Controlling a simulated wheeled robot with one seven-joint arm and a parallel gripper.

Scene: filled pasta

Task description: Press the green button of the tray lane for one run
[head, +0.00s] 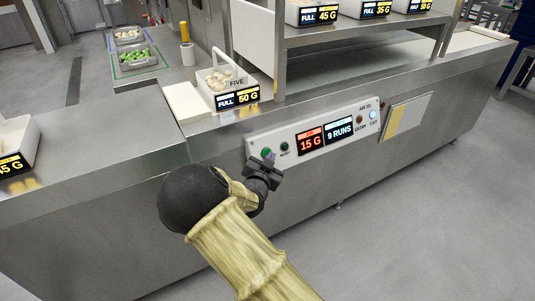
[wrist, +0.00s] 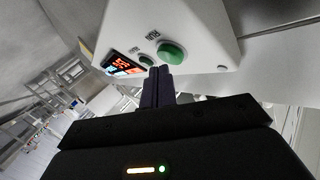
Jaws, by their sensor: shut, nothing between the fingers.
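The green button (wrist: 172,52) is a large round button on a white control panel (wrist: 206,22), marked RUN in the wrist view. In the head view the green button (head: 267,154) is at the panel's left end, just beyond my gripper. My gripper (wrist: 157,72) is shut and empty. Its fingertips are close to the panel face, beside the large button and near a smaller dark green button (wrist: 146,61). I cannot tell whether they touch the panel. The panel's displays (head: 325,136) read 15 G in red and 9 RUNS in blue.
The panel sits on the front of a long steel counter (head: 110,170). A basket (head: 216,80) with a 50 G FULL label stands above it. Several labelled bins line the shelf (head: 350,30). A yellow-and-white plate (head: 408,116) is to the right. The floor (head: 420,220) in front is clear.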

